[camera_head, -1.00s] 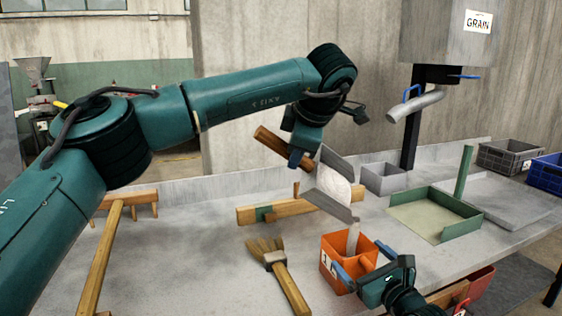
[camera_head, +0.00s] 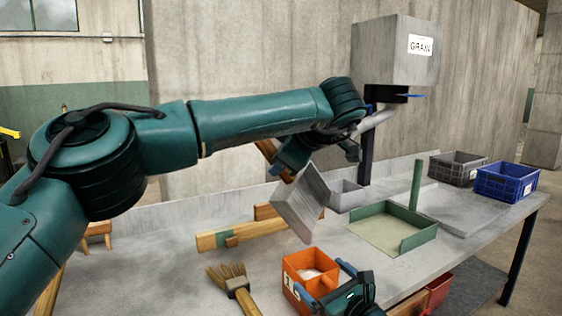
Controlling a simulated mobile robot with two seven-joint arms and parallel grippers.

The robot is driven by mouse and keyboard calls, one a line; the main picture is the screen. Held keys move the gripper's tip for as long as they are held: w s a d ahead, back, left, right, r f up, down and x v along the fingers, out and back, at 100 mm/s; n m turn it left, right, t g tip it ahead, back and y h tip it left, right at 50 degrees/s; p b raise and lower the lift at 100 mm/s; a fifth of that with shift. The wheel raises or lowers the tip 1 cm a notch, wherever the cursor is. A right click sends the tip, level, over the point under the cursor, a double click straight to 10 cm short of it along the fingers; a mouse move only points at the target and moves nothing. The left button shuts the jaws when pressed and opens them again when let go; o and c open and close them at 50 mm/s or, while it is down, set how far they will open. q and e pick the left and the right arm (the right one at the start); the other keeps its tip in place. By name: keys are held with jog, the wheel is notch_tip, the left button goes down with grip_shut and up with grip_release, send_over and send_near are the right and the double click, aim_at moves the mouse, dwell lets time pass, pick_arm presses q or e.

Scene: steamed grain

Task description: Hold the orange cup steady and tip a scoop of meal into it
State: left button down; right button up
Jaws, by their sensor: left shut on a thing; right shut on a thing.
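The orange cup (camera_head: 305,260) stands low in the middle, a number label on its side and pale meal (camera_head: 309,275) inside. My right gripper (camera_head: 330,284) is shut on the cup, its blue fingers at the cup's sides. The grey metal scoop (camera_head: 302,205) is tipped steeply, its lip down above and just behind the cup. My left gripper (camera_head: 284,168) is shut on the scoop, near its wooden handle (camera_head: 267,149). The scoop's inside faces away from view, so any meal left there is hidden. No falling stream shows.
A brush (camera_head: 235,285) lies left of the cup. A wooden bar (camera_head: 245,232) lies behind it. Grey (camera_head: 457,168) and blue crates (camera_head: 506,181) stand far right.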

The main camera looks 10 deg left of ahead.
pick_arm(q)
notch_tip(320, 180, up, 6)
jog(key=shift+r, duration=0.1)
pick_arm(e)
jog(key=o, duration=0.6)
jog(key=shift+o, duration=0.2)
jog(key=shift+s, duration=0.1)
